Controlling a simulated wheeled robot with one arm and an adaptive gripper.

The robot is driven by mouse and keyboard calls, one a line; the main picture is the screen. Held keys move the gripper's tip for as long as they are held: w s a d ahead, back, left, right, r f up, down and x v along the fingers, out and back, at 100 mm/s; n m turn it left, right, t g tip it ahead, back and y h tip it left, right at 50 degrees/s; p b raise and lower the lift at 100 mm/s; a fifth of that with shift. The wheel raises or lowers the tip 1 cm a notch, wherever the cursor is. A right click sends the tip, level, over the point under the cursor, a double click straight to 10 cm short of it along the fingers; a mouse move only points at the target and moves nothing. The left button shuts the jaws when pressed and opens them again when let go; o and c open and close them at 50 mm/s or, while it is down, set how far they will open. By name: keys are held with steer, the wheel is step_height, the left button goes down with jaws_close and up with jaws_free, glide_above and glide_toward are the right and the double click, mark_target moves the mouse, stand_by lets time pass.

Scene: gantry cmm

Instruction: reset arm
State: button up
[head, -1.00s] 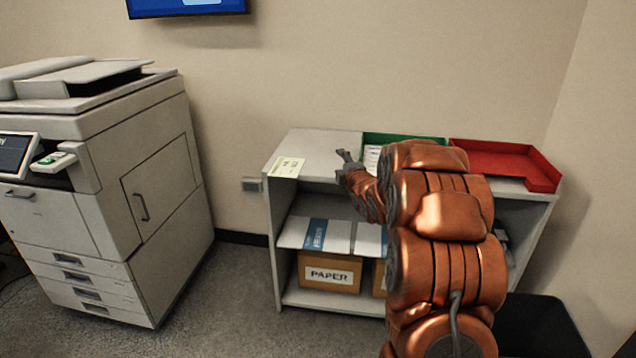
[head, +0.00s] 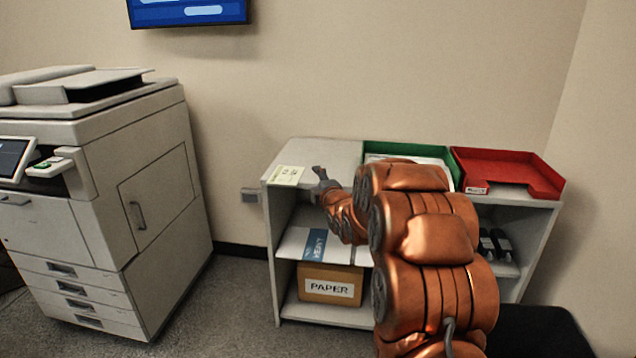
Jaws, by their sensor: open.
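My copper arm rises at the right of the head view and reaches over the front of a grey shelf unit (head: 318,153). My gripper (head: 323,176) is at the arm's far end, near the shelf's top front edge, just right of a pale yellow note (head: 287,176). It is open, and I see nothing held in it. The arm hides part of the shelf's middle and right. A green tray (head: 405,149) with white paper and a red tray (head: 510,168) stand on the shelf top behind the arm.
A large printer (head: 150,200) stands at the left, with clear floor between it and the shelf. A box marked PAPER (head: 330,285) sits low in the shelf, under paper packs (head: 300,243). Dark items (head: 495,245) lie at the right. A screen (head: 188,12) hangs on the wall.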

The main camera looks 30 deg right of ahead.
stand_by(0.3)
steer(key=s+a+f+m+g, duration=0.4)
steer(key=s+a+g, duration=0.15)
steer(key=s, duration=0.45)
steer(key=s+a+f+m+g, duration=0.4)
steer(key=s+a, duration=0.3)
steer(key=s, duration=0.2)
steer(key=s+a+m+g+y, duration=0.1)
steer(key=s+a+m+g, duration=0.25)
steer(key=s, duration=0.85)
steer(key=s+a+m+g+y, duration=0.1)
steer(key=s+a+m+g, duration=0.2)
steer(key=s, duration=0.8)
steer(key=s+a+m+g+y, duration=0.1)
steer(key=s+a+g, duration=0.25)
steer(key=s, duration=0.85)
step_height(320, 180, up, 19)
steer(key=s+p, duration=0.1)
steer(key=p, duration=1.7)
steer(key=shift+s+a+r+t+p, duration=0.15)
steer(key=shift+s+a+t+p, duration=0.15)
steer(key=shift+a+t, duration=0.1)
